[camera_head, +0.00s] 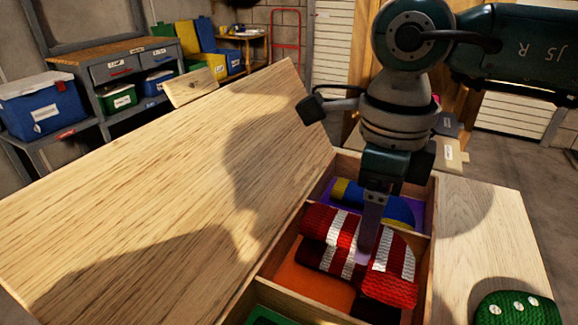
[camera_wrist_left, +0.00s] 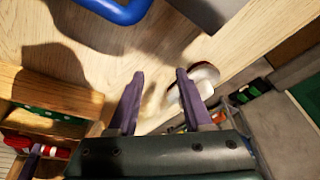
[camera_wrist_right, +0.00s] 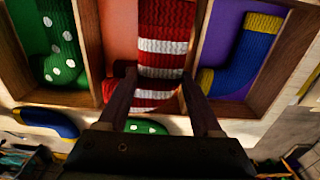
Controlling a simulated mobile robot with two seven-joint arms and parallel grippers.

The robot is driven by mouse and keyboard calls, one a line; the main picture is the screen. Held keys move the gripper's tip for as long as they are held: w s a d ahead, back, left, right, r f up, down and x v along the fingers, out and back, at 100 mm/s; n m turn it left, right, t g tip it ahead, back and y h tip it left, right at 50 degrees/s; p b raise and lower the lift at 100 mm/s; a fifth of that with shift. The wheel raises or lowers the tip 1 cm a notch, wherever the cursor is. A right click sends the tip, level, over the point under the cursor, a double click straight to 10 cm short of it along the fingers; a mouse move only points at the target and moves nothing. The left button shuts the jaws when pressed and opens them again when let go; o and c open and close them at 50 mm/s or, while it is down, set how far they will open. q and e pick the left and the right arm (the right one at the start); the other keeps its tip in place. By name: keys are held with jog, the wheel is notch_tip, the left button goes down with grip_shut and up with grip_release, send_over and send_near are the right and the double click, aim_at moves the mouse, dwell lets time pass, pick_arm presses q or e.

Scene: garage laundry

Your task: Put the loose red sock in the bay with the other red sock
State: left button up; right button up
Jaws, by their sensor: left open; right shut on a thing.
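Two red knitted socks with white stripes overlap in the orange bay of a wooden box. The upper red sock (camera_head: 345,225) is between the fingers of my right gripper (camera_head: 370,238), which is shut on it. In the right wrist view this sock (camera_wrist_right: 165,45) runs between both fingertips (camera_wrist_right: 155,95). The other red sock (camera_head: 318,258) shows in part below it; where one ends and the other begins is unclear. The orange bay floor (camera_head: 303,287) shows beside them. My left gripper (camera_wrist_left: 158,95) is open and empty over the wooden table, seen only in the left wrist view.
A purple bay (camera_wrist_right: 225,45) holds a blue and yellow sock (camera_wrist_right: 255,50). A green bay (camera_wrist_right: 25,30) holds a green dotted sock (camera_wrist_right: 58,45). Another green dotted sock (camera_head: 515,308) lies right of the box. A blue-yellow sock (camera_wrist_right: 48,122) lies outside the box. The left tabletop (camera_head: 150,190) is clear.

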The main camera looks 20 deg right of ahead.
jog(key=shift+f+b, duration=0.6)
jog(key=shift+f, duration=0.05)
jog(key=o, duration=1.3)
jog(key=shift+o, duration=0.2)
notch_tip(320, 180, up, 13)
jog(key=p, duration=0.1)
jog(key=shift+r, duration=0.2)
